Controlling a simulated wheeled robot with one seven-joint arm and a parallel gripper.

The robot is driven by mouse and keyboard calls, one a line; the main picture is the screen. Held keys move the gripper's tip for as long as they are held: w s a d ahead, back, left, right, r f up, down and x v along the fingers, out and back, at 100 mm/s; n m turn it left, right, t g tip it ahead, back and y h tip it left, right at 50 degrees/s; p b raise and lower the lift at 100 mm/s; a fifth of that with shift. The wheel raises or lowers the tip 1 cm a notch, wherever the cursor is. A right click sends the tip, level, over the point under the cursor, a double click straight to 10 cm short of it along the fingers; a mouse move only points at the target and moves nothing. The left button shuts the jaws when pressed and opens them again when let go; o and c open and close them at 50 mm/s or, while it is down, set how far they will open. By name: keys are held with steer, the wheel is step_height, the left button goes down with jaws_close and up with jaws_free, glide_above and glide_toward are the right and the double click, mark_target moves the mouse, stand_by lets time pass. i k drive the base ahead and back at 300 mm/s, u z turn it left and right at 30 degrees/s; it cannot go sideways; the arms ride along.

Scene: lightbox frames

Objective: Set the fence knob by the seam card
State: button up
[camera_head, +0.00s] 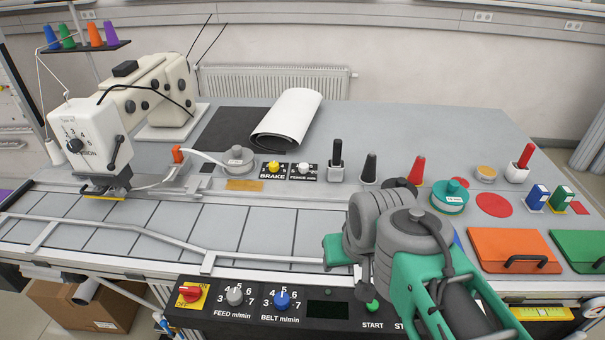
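The fence knob (303,168) is a small pale knob on a black plate marked FENCE mm, at the middle of the bench behind the rail. Its pointer and scale are too small to read. No card is clearly marked as the seam card; a small tan strip (244,185) lies left of the knob plates, and I cannot read it. My green and grey arm reaches in from the lower right, its joints well to the right of and nearer than the fence knob. I cannot make out my gripper's fingers; the arm's end is not shown clearly.
A yellow BRAKE knob (273,167) sits just left of the fence knob. A sewing machine (92,137) stands at left. The front panel holds FEED (235,296) and BELT (283,299) knobs.

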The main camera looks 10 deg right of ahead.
mark_target(304, 168)
steer(key=z, duration=3.05)
steer(key=k, duration=1.35)
steer(key=u, duration=2.15)
steer(key=i, duration=0.5)
steer(key=u, duration=0.1)
